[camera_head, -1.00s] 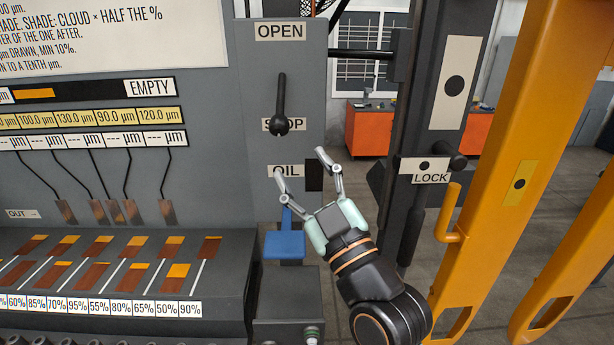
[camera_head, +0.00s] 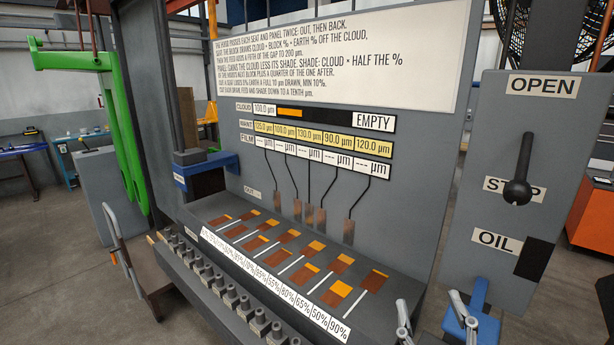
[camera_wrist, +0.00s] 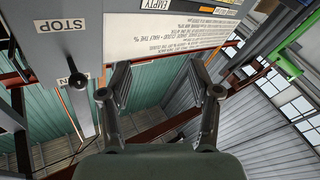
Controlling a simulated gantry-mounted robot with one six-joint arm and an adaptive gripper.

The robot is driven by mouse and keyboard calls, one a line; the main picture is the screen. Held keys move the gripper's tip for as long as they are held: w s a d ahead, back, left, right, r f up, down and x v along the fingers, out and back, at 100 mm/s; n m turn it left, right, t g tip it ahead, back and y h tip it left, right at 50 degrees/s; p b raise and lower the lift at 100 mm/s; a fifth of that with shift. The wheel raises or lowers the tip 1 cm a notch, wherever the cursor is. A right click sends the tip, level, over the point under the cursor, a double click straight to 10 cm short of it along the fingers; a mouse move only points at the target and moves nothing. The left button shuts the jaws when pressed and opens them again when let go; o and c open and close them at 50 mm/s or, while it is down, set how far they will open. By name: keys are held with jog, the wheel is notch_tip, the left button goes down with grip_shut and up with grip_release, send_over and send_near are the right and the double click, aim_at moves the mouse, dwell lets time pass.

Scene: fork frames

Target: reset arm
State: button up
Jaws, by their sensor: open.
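A sloped bench (camera_head: 380,322) with brown and orange plates stands left of my gripper. The instruction board (camera_head: 345,62) is above it. A green frame (camera_head: 123,130) stands far left with open floor (camera_head: 60,250) nearby. The OPEN/STOP/OIL panel (camera_head: 470,200) is at right.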

jog(key=s+a+f+m+g+y+p, duration=0.1)
jog(key=s+a+f+g+y, duration=0.2)
jog(key=a+f, duration=0.65)
jog(key=s+a+f+m+g+p, duration=0.1)
jog(key=s+a+f+g, duration=0.3)
jog(key=s+a+f, duration=0.5)
jog(key=w+r+p, duration=0.2)
jog(key=r+p, duration=1)
jog(key=r, duration=0.1)
jog(key=w+a+r+p, duration=0.1)
jog(key=w+r+p, duration=0.1)
jog(key=r+p, duration=1)
jog(key=shift+r, duration=0.35)
jog(key=shift+c, duration=0.3)
